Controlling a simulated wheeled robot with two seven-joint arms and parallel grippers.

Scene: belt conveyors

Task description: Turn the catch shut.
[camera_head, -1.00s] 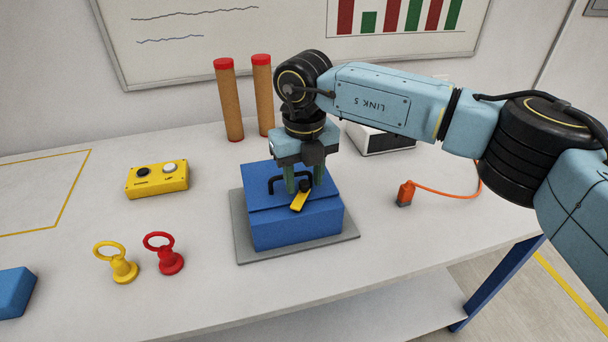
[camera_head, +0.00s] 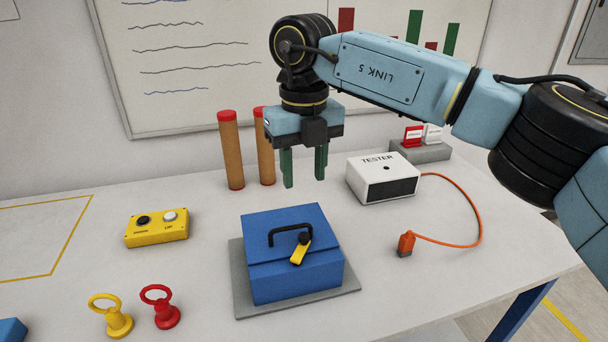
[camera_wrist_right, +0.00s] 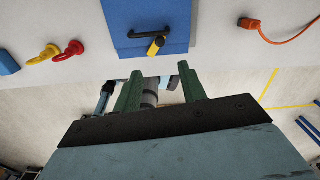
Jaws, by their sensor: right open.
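A blue box (camera_head: 297,275) with a closed lid sits on a grey plate (camera_head: 243,300) on the table. A black handle (camera_head: 285,232) stands on its lid. The catch, a yellow lever (camera_head: 299,253) on a black pivot, lies at the lid's front edge and slants down to the left, over the seam. The box (camera_wrist_right: 178,16) and the yellow catch (camera_wrist_right: 156,46) also show in the right wrist view. My right gripper (camera_head: 304,183) is open and empty, well above and behind the box, with its green fingers apart. My left gripper is not in view.
A yellow button box (camera_head: 157,229), a yellow ring piece (camera_head: 117,322) and a red one (camera_head: 166,314) stand at the left. A white tester (camera_head: 383,182) with an orange cable and plug (camera_head: 405,244) is at the right. Two brown cylinders with red tops (camera_head: 230,155) stand behind.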

